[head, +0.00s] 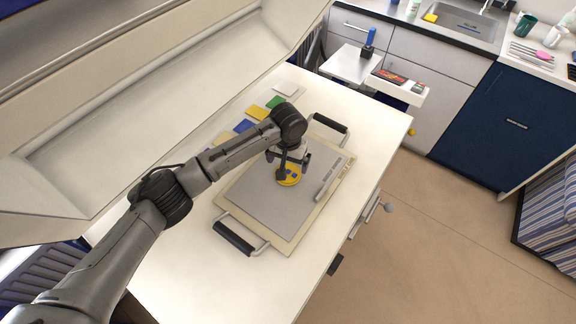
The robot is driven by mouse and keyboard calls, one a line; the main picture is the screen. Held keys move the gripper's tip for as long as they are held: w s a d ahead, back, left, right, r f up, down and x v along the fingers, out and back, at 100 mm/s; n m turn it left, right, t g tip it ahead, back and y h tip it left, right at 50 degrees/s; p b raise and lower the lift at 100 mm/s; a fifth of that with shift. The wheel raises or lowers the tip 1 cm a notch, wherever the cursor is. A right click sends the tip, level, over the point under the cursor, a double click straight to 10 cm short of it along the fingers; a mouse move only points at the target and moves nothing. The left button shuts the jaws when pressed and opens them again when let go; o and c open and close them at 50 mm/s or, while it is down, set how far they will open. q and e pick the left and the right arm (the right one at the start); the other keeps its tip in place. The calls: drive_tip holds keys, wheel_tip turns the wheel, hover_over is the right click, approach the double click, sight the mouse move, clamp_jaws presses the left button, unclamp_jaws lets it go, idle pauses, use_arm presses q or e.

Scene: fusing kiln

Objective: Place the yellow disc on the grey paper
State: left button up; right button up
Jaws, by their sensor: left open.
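The yellow disc (290,178), with small blue marks on it, appears to lie flat on the grey paper (252,198). The paper covers much of a pale board (290,237) that has a black-gripped handle at each end. My left gripper (292,171) is open, pointing down right at the disc. It hides part of the disc, and I cannot tell whether its fingers touch it. My right gripper is not in view.
The raised kiln lid (150,110) leans over the left side. Coloured squares, such as a green one (275,102), lie along the table's (178,275) far left. A grey bar (328,180) lies on the board's right part. Handles (240,240) stick out at the board's ends.

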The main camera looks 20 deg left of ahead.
sight(288, 171)
use_arm(q)
wheel_tip(288, 171, up, 8)
drive_tip(key=p, duration=0.1)
